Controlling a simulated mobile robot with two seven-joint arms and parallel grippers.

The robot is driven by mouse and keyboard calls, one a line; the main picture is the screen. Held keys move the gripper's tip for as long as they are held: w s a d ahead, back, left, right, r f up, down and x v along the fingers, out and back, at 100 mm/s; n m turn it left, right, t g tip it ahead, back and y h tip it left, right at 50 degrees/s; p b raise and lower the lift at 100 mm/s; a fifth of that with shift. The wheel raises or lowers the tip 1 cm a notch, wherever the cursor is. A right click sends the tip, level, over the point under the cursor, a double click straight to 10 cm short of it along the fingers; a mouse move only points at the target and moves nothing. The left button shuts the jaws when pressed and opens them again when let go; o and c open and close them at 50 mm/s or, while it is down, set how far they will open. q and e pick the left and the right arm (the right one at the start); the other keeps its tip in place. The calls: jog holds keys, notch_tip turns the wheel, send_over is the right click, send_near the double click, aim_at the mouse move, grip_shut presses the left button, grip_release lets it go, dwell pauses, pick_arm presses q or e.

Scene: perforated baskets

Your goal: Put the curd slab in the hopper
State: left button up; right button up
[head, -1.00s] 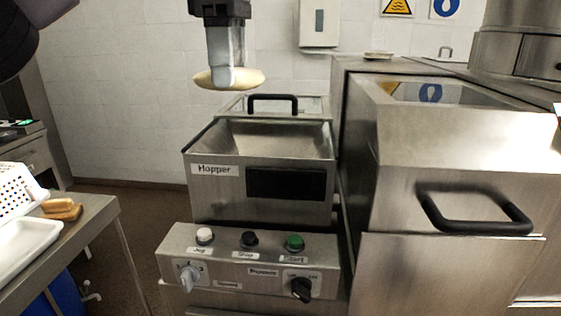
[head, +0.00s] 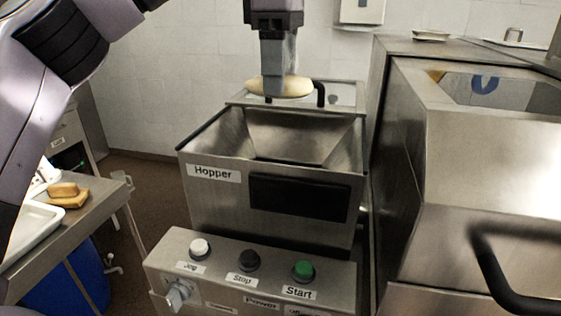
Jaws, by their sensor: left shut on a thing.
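The curd slab (head: 296,87) is a pale yellow, rounded piece. My left gripper (head: 273,88) is shut on it and holds it in the air above the back part of the hopper's opening. The hopper (head: 213,205) is a steel box with a "Hopper" label, a dark window in front and an open top with sloping inner walls. The part of its inside that shows looks empty. The gripper hides part of the slab and of the black handle behind it. My right gripper is not in view.
A control panel (head: 225,277) with white, black and green buttons juts out below the hopper. A large steel machine (head: 470,165) stands close on the right. At left, a steel table (head: 100,200) holds a white tray (head: 32,228) and yellowish pieces (head: 68,196).

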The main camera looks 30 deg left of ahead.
pick_arm(q)
notch_tip(320, 180, down, 10)
jog(key=shift+r+b, duration=0.1)
jog(key=shift+b, duration=0.7)
notch_tip(320, 180, down, 5)
jog(key=shift+f, duration=0.1)
jog(key=shift+f, duration=0.15)
jog(key=o, duration=1.3)
jog(key=shift+c, duration=0.2)
